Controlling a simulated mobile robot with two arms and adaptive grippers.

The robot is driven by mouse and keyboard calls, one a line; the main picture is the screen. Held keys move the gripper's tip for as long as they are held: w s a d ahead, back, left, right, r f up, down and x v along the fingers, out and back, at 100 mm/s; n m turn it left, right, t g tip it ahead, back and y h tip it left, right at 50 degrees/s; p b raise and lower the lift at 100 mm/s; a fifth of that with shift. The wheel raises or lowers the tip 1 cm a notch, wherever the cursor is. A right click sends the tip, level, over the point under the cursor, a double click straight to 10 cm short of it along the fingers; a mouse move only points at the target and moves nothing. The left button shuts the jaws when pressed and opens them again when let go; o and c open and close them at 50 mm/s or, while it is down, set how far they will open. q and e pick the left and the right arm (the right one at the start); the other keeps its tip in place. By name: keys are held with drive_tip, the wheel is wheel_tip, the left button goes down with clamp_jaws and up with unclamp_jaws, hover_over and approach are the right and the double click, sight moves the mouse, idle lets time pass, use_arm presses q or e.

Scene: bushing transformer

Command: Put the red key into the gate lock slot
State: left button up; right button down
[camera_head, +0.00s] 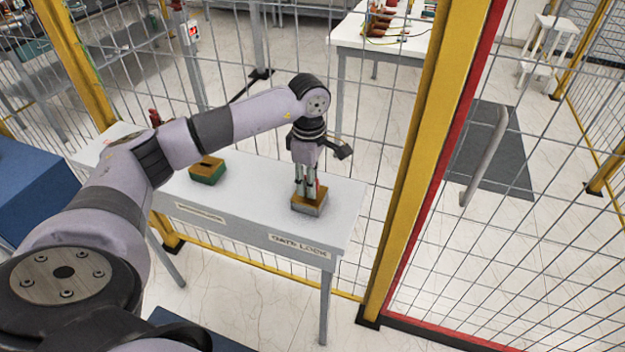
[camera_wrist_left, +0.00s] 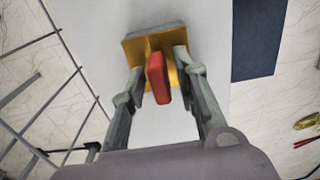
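The gate lock (camera_head: 309,204) is a small block with a gold top and grey sides, near the right end of the white table, above the "GATE LOCK" label. My left gripper (camera_head: 308,190) points down over it. In the left wrist view the red key (camera_wrist_left: 157,78) stands at the block's gold top (camera_wrist_left: 133,47). The fingers of my left gripper (camera_wrist_left: 159,68) are on either side of the key, with narrow gaps showing, so it looks open. The slot is hidden; I cannot tell how deep the key sits. My right gripper is not in view.
A second block (camera_head: 207,170), gold-topped with green sides, sits farther left on the white table (camera_head: 255,190). A wire fence with a yellow post (camera_head: 425,150) stands behind and right. A grey gate handle (camera_head: 484,155) is at right. The table between the blocks is clear.

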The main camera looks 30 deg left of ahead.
use_arm(q)
drive_tip(key=shift+o, duration=0.5)
drive_tip(key=shift+r, duration=0.15)
wheel_tip(320, 180, up, 12)
drive_tip(key=shift+d, duration=0.1)
